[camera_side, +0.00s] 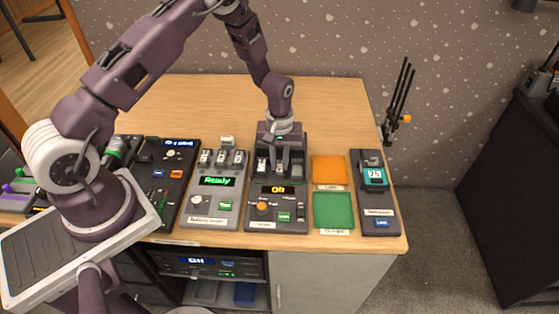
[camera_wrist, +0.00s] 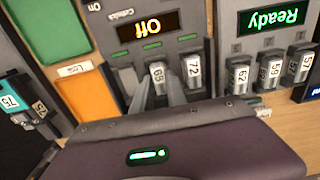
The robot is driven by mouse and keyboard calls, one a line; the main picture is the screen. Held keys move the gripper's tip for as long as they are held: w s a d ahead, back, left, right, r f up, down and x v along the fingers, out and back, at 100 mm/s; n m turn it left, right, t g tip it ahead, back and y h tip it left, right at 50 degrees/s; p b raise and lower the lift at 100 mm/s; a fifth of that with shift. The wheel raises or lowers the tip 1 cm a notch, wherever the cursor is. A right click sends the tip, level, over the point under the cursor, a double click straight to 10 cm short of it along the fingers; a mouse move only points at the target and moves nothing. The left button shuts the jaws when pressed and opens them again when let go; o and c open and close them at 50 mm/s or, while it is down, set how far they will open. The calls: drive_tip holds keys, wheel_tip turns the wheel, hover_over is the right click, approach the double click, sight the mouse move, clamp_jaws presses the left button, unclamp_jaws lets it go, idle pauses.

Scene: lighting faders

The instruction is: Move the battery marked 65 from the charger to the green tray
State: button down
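The battery marked 65 (camera_wrist: 158,72) stands in the charger (camera_wrist: 122,58), next to the battery marked 72 (camera_wrist: 194,67). The charger (camera_side: 262,212) has a lit orange display reading Off. My gripper (camera_wrist: 160,86) is down at the charger, with its fingers on either side of battery 65. Whether they press on it is not clear. In the side view my gripper (camera_side: 279,158) hangs over the charger's back part and hides some of the slots. The green tray (camera_side: 333,210) lies flat and empty right of the charger and shows in the wrist view (camera_wrist: 45,28).
An orange tray (camera_side: 328,169) lies behind the green one. Left of the charger, a unit displaying Ready (camera_side: 215,182) holds several batteries. The table behind the devices is clear.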

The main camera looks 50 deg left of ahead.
drive_tip(key=shift+r, duration=0.25)
drive_tip(key=shift+r, duration=0.35)
drive_tip(key=shift+r, duration=0.95)
idle(1.7)
drive_tip(key=shift+r, duration=2.5)
wheel_tip(320, 180, up, 4)
hover_over(279, 166)
drive_tip(key=shift+w, duration=0.1)
